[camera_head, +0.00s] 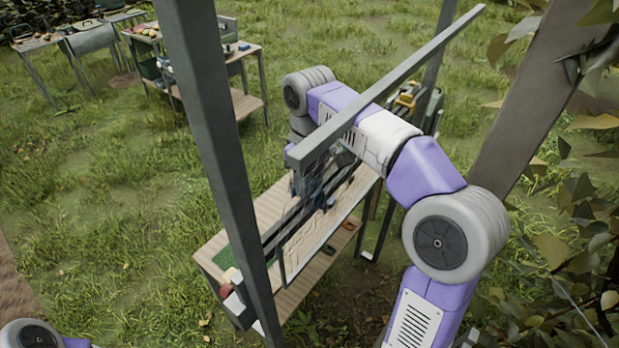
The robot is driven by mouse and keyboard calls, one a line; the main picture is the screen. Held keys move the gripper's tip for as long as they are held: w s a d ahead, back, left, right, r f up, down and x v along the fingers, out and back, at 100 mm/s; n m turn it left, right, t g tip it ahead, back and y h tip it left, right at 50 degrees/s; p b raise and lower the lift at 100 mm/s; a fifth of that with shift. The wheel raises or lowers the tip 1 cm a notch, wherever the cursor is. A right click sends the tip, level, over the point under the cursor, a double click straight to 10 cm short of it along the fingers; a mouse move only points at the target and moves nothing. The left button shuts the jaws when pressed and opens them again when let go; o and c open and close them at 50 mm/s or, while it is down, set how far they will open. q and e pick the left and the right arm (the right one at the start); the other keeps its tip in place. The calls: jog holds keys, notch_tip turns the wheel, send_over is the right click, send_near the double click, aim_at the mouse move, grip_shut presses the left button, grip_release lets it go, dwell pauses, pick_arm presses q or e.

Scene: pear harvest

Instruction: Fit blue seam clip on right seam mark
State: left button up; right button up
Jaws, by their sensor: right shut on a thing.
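My right gripper (322,193) is small and partly hidden by the grey bars, in front of a pale panel (316,236) that stands upright on the wooden bench (213,252). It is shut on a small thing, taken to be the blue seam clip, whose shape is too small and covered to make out. The right seam mark cannot be made out. Only a piece of my left arm shows at the lower left corner; its gripper is out of view.
A grey post (222,150) and a long grey top bar (400,75) cross close to my right arm. A thick brown post (535,95) and leaves (560,250) stand at the right. Shelved tables (245,105) stand at the back left. Open grass (120,210) lies left.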

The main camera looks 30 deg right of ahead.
jog(key=shift+f+b, duration=0.45)
jog(key=shift+f, duration=0.25)
jog(key=shift+f, duration=0.2)
dwell(0.5)
jog(key=shift+f+b, duration=0.65)
jog(key=shift+f, duration=0.45)
dwell(1.2)
jog(key=o, duration=1.1)
notch_tip(320, 180, up, 8)
jog(key=shift+f+p, duration=0.2)
jog(key=shift+p, duration=0.55)
